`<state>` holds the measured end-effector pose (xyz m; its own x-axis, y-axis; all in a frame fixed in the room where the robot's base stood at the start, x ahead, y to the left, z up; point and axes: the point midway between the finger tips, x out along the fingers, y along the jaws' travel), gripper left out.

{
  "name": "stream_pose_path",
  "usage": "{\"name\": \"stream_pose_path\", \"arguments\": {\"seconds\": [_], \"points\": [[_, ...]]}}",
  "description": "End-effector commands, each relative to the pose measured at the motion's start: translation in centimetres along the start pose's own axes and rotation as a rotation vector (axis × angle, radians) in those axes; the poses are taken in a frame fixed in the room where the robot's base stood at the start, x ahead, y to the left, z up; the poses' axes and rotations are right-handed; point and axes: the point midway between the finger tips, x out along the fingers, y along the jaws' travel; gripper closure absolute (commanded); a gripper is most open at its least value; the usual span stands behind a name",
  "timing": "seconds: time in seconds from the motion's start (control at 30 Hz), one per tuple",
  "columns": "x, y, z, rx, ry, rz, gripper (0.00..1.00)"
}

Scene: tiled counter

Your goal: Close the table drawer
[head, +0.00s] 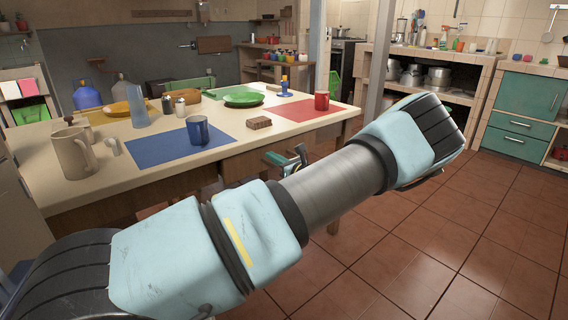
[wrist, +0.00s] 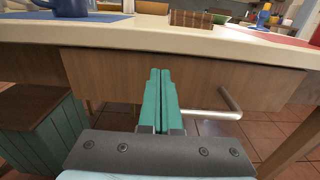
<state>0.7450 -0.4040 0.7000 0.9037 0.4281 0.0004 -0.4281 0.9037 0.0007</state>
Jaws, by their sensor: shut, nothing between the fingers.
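The table drawer's wooden front (wrist: 110,75) spans the wrist view just under the tabletop edge. Its metal bar handle (wrist: 228,103) is to the right of my fingers. My gripper (wrist: 160,72) has its two teal fingers pressed together, empty, pointing at the drawer front left of the handle. I cannot tell whether the fingertips touch the front. In the head view my gripper (head: 272,158) shows beside the table's near edge, with my arm hiding most of the drawer. How far the drawer stands out is hard to tell; its front looks close under the tabletop.
A teal-sided wooden stool or box (wrist: 42,130) stands below left. Open tiled floor (head: 400,260) lies right.

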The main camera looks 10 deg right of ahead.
Motion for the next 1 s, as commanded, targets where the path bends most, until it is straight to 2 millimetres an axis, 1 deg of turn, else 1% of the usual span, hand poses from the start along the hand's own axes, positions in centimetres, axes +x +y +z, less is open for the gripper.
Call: {"name": "stream_pose_path", "arguments": {"seconds": [0.03, 0.1, 0.2, 0.67, 0.77, 0.9, 1.0], "points": [[0.7, 0.0, 0.0, 0.000, 0.000, 0.001, 1.00], [1.5, 0.0, 0.0, -0.001, 0.001, 0.001, 1.00], [2.1, 0.0, 0.0, -0.001, 0.000, 0.000, 1.00], [2.7, 0.0, 0.0, -0.001, 0.000, 0.000, 1.00], [3.8, 0.0, 0.0, -0.002, -0.001, 0.002, 1.00], [6.2, 0.1, -0.1, -0.001, -0.001, 0.003, 1.00], [7.2, 0.0, 0.0, -0.001, 0.000, 0.000, 1.00]]}}
